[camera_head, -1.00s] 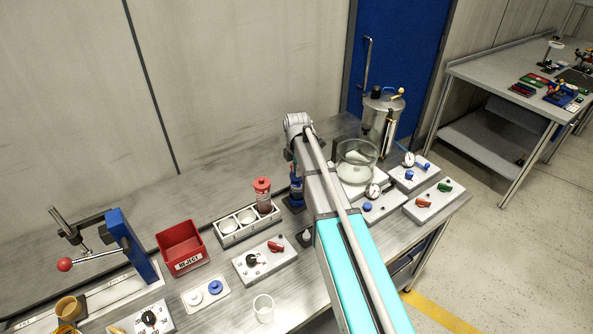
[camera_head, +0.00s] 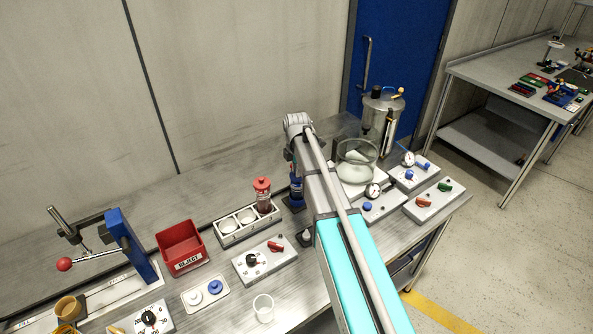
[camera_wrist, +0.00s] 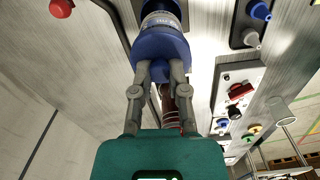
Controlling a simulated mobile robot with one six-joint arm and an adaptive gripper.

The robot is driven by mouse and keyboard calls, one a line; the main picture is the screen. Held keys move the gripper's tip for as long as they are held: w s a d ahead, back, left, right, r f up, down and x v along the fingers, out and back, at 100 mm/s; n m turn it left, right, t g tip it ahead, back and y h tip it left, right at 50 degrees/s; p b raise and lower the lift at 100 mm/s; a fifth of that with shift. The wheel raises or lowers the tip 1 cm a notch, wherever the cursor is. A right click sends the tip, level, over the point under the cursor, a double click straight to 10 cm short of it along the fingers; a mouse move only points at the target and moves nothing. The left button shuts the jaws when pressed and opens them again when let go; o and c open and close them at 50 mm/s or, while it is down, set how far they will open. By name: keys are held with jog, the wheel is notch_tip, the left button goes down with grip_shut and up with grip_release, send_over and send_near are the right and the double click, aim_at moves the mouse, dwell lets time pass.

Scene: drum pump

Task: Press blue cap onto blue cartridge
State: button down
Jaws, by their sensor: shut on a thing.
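My gripper (camera_wrist: 160,70) is shut on the wide blue end of the blue cartridge (camera_wrist: 163,46). A small round blue cap (camera_head: 215,287) lies on a pale tray (camera_head: 221,297) beside a white cap (camera_head: 195,297). The blue cap also shows in the wrist view (camera_wrist: 260,11).
A white rack (camera_head: 232,238) holds a red-capped cartridge (camera_head: 262,194) close left of the blue one. A red reject bin (camera_head: 181,247), a switch box (camera_head: 265,262) and a clear beaker (camera_head: 263,308) stand nearby. A lever press (camera_head: 130,245) is at far left. A glass bowl (camera_head: 357,162) is at right.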

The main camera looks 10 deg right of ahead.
jog(key=c, duration=0.6)
grip_release()
jog(key=shift+o, duration=0.2)
jog(key=o, duration=0.5)
jog(key=shift+r, duration=0.15)
jog(key=shift+r+p, duration=3.35)
jog(key=shift+p, duration=0.15)
grip_shut()
